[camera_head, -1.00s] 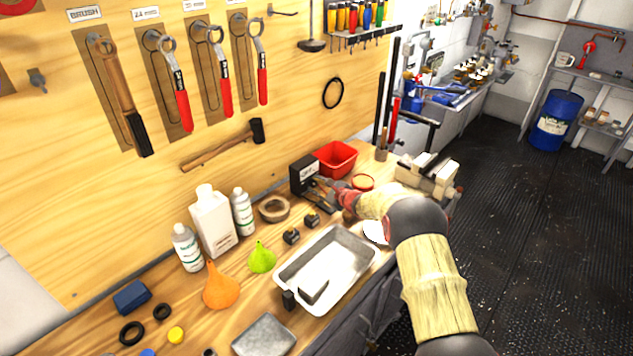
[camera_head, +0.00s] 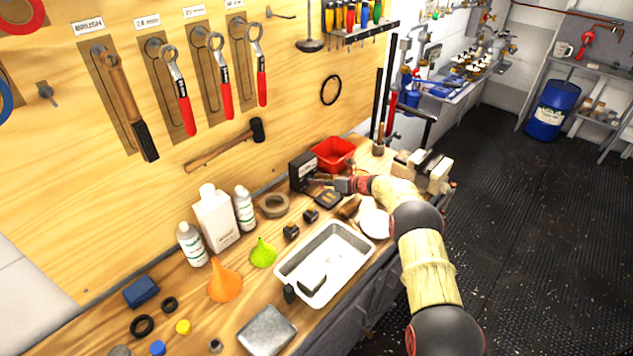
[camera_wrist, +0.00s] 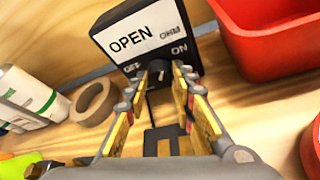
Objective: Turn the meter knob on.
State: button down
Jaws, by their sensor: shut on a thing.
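The meter (camera_head: 303,168) is a dark box with a white face, standing on the bench against the wooden board. In the wrist view its face (camera_wrist: 138,38) reads "OPEN" and "OHM", with "OFF" at the lower left and "ON" at the right. Its dark knob (camera_wrist: 159,74) sits below the face text, with a pale mark that points roughly up. My gripper (camera_wrist: 160,72) is shut on the knob, one fingertip on each side. The fingers partly hide the knob's sides. In the head view my gripper (camera_head: 316,182) reaches the meter from the right.
A red bin (camera_head: 334,154) stands close to the right of the meter. A tape roll (camera_head: 273,205) lies to the left, near white bottles (camera_head: 216,220). A metal tray (camera_head: 325,262) is in front and a vise (camera_head: 425,172) is at the right.

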jog(key=shift+w+f+m+g+y+b, duration=0.1)
jog(key=shift+f+m+g+y+b, duration=0.2)
jog(key=shift+m, duration=0.4)
jog(key=shift+r, duration=0.25)
jog(key=c, duration=1.5)
grip_release()
jog(key=shift+d, duration=0.1)
jog(key=v, duration=1.2)
jog(key=shift+f, duration=0.2)
jog(key=shift+w, duration=0.1)
